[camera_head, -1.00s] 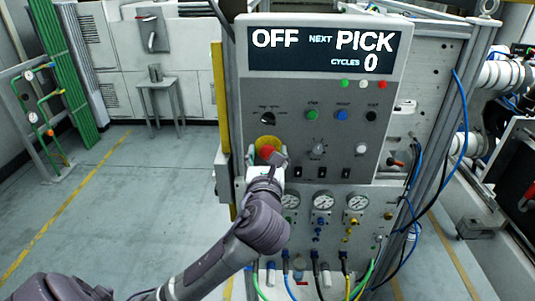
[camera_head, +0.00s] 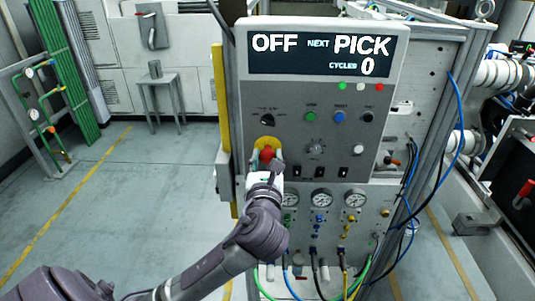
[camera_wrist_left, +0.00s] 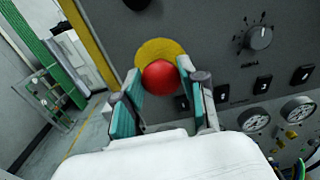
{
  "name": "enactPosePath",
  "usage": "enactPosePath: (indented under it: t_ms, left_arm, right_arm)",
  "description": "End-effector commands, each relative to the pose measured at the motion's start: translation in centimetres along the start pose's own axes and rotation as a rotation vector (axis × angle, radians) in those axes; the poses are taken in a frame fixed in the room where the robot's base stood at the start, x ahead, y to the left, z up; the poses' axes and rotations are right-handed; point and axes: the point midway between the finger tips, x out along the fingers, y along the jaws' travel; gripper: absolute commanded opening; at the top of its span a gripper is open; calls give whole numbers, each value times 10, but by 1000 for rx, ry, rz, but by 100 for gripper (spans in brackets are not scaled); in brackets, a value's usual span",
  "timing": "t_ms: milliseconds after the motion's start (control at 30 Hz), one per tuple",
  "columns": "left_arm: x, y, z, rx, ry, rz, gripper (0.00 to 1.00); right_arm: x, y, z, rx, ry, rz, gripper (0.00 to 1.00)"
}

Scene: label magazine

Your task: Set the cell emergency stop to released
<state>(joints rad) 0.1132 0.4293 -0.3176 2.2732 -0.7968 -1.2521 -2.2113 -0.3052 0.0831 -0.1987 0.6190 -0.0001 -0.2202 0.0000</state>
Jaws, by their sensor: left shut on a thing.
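The emergency stop is a red mushroom button (camera_head: 267,156) on a yellow backing plate (camera_head: 266,142), at the lower left of the grey control panel. In the left wrist view the red button (camera_wrist_left: 160,76) sits between the teal pads of my left gripper (camera_wrist_left: 157,92). My left gripper (camera_head: 266,166) is shut on the red button, one finger on each side. Whether the button is pressed in or out cannot be told. My right gripper is not in view.
The display (camera_head: 320,56) reads OFF, NEXT PICK, CYCLES 0. A black selector (camera_head: 267,119), coloured buttons and a grey knob (camera_head: 315,146) are close by. Gauges (camera_head: 321,198) and hoses lie below. Open floor (camera_head: 130,210) is to the left.

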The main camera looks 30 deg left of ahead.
Motion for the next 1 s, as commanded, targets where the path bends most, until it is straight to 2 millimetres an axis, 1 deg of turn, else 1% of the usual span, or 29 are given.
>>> enactPosePath:
  t_ms: [67,100,167,200,233,567,667,900,1000]
  left_arm:
    - [-1,-1,-3,-1,5,-3,0]
    - [-1,-1,-3,-1,5,-3,46]
    - [-1,-1,-3,-1,5,-3,56]
    - [0,-1,-3,-1,5,-3,62]
    - [0,-1,-2,-1,4,-3,66]
    - [-2,-1,-2,-1,2,-3,66]
    - [-12,-1,-2,-1,2,-4,66]
    - [-53,-1,-2,-3,5,-4,66]
    - [-66,-1,-2,-1,4,-5,66]
  right_arm:
    - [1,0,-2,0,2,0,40]
    - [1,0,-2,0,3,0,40]
    - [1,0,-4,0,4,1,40]
    - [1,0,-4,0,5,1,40]
    - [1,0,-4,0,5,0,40]
    - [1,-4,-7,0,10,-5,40]
    - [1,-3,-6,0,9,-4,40]
    - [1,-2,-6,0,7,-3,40]
    - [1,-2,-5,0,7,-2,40]
